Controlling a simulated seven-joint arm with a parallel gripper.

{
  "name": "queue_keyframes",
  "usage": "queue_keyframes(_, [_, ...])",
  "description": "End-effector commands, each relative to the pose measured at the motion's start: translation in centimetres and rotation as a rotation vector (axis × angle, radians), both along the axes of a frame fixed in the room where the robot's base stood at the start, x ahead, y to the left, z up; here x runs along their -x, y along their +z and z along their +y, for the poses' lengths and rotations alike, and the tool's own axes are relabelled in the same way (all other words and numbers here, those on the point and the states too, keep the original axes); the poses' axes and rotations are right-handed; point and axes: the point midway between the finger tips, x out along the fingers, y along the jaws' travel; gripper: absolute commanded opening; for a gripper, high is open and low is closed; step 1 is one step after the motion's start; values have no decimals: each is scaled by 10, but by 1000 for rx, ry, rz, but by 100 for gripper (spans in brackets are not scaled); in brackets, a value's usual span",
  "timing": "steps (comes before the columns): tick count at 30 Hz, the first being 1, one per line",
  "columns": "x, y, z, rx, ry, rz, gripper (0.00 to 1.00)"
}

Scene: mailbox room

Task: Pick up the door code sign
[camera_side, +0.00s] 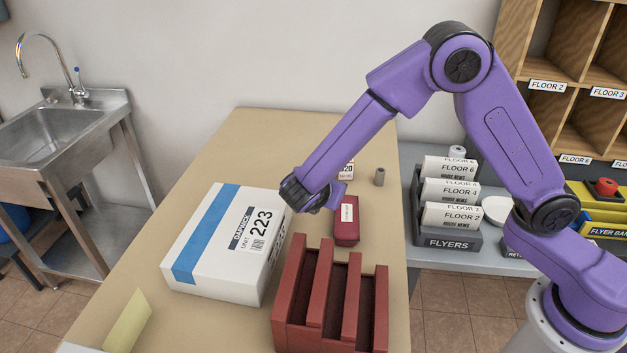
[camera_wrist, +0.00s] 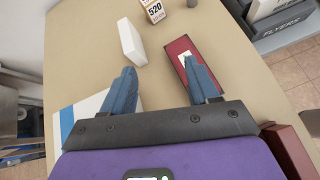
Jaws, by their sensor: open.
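I can read no door code lettering on anything, so I cannot tell for sure which item is the sign. A pale yellow slanted panel (camera_side: 128,322) stands at the table's near left and looks like a folded sign; its face shows no text. A white upright block (camera_wrist: 131,42) stands ahead of my gripper in the wrist view; in the side view it is hidden behind my arm. My gripper (camera_wrist: 160,65) is open and empty above the table; its tips also show in the side view (camera_side: 335,198). Its right finger overlaps a dark red labelled box (camera_wrist: 189,62).
A white parcel marked 223 (camera_side: 228,240) lies left of my gripper. A dark red slotted rack (camera_side: 313,305) stands in front. A small box marked 520 (camera_wrist: 153,10) and a grey cylinder (camera_side: 379,177) stand behind. The flyers holder (camera_side: 447,241) is at right. The table's back left is clear.

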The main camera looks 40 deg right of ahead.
Motion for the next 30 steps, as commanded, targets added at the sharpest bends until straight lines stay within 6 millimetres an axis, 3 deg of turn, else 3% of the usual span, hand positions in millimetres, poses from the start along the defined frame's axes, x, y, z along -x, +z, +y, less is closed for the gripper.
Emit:
queue_keyframes(3, [-28,-16,15,131,83,-1,60])
queue_keyframes(6, [-44,-24,23,208,134,-3,60])
queue_keyframes(12, [-58,-31,26,268,174,-5,60])
queue_keyframes(30, [-121,-70,-43,267,171,-5,60])
